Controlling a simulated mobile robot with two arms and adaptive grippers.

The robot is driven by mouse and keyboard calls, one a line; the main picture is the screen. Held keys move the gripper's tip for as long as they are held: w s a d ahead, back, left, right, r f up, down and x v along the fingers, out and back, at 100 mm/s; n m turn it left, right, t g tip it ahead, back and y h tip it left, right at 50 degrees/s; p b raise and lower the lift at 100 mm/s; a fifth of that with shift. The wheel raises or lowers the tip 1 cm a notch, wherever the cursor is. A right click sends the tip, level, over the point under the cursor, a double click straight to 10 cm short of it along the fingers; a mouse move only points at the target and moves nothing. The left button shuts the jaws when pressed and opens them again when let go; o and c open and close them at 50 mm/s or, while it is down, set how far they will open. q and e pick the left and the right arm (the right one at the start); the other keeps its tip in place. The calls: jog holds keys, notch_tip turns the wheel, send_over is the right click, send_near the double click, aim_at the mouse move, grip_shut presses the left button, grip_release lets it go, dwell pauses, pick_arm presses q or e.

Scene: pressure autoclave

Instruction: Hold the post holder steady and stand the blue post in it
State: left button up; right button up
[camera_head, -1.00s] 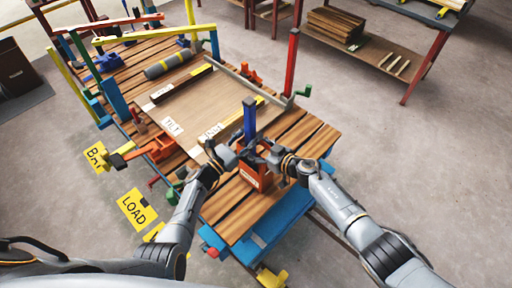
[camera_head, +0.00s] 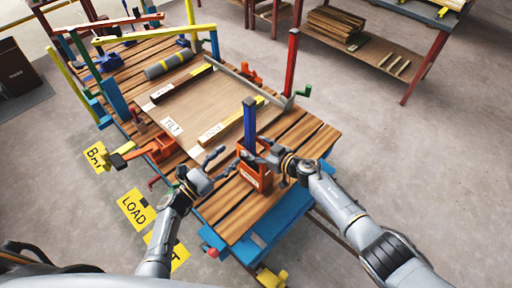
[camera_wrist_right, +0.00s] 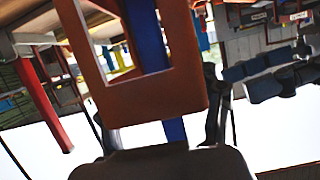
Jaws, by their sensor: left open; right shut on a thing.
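The blue post (camera_head: 249,119) stands upright in the orange post holder (camera_head: 262,182) on the front part of the slatted wooden table. The right wrist view shows the holder (camera_wrist_right: 188,70) close up, with the blue post (camera_wrist_right: 145,32) behind its window and showing past its edge. My right gripper (camera_head: 262,156) is shut on the holder from the right side; its fingers lie on either side of the holder in the wrist view. My left gripper (camera_head: 229,162) is open and empty, a little left of the holder and apart from the post. The post's foot is hidden inside the holder.
A brown board (camera_head: 180,105) with labels and yellow-black bars lies behind the holder. A red upright post (camera_head: 292,62) stands at the table's right edge. Orange and yellow parts (camera_head: 150,152) stick out on the left. A shelf unit (camera_head: 375,50) stands at back right.

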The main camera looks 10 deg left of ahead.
jog(key=shift+s+d+f, duration=0.15)
jog(key=shift+s+f, duration=0.05)
jog(key=shift+f, duration=0.2)
pick_arm(q)
jog(key=shift+s+a, duration=0.3)
jog(key=shift+s, duration=0.2)
jog(key=shift+f, duration=0.1)
pick_arm(e)
jog(key=o, duration=1.5)
jog(key=shift+c, duration=0.2)
pick_arm(q)
jog(key=shift+w, duration=0.1)
pick_arm(e)
jog(key=shift+w+r, duration=0.15)
jog(key=shift+r, duration=0.1)
jog(key=shift+d+r, duration=0.3)
jog(key=shift+d, duration=0.25)
jog(key=v, duration=1)
jog(key=shift+s+d, duration=0.15)
jog(key=shift+s, duration=0.3)
